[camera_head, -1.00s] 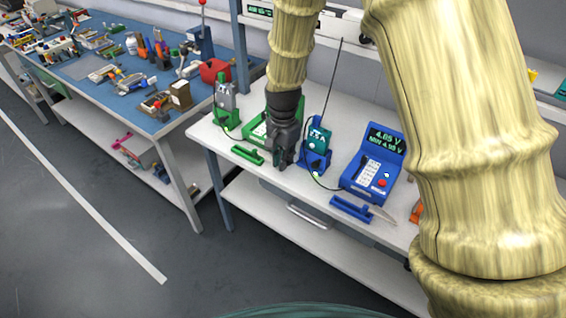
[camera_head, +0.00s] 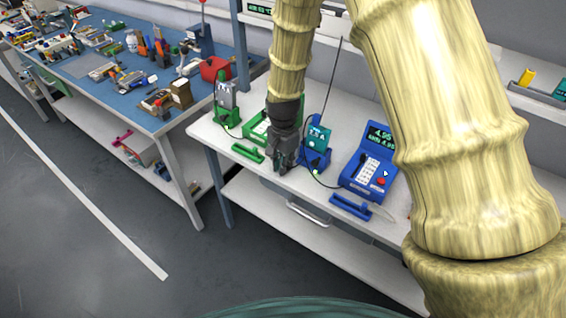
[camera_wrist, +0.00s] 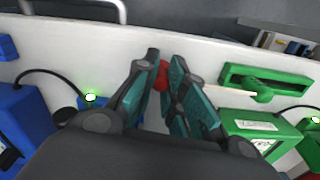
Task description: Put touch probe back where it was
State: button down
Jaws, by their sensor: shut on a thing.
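My gripper (camera_head: 283,166) is just above the front part of the white bench, between the green station and the teal device in its blue stand. In the wrist view its fingers (camera_wrist: 160,82) are closed on a small red thing (camera_wrist: 161,76). Only a bit of it shows, so I cannot tell whether it is the touch probe. A green holder (camera_head: 247,154) lies left of my gripper. In the wrist view, a green piece with a pale thin rod (camera_wrist: 232,92) lies at this holder (camera_wrist: 270,77). A blue holder (camera_head: 350,207) with a pale tip lies to the right.
A blue meter (camera_head: 370,172), a teal device (camera_head: 318,137) in a blue stand, and a grey device (camera_head: 227,97) in a green stand are on the white bench (camera_head: 208,133). Dark cables run between them. A blue-topped bench (camera_head: 95,68) stands left.

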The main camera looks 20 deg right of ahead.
jog(key=c, duration=1.5)
grip_release()
notch_tip(320, 180, up, 12)
jog(key=b, duration=0.1)
jog(key=shift+r+b, duration=0.15)
jog(key=shift+b, duration=0.25)
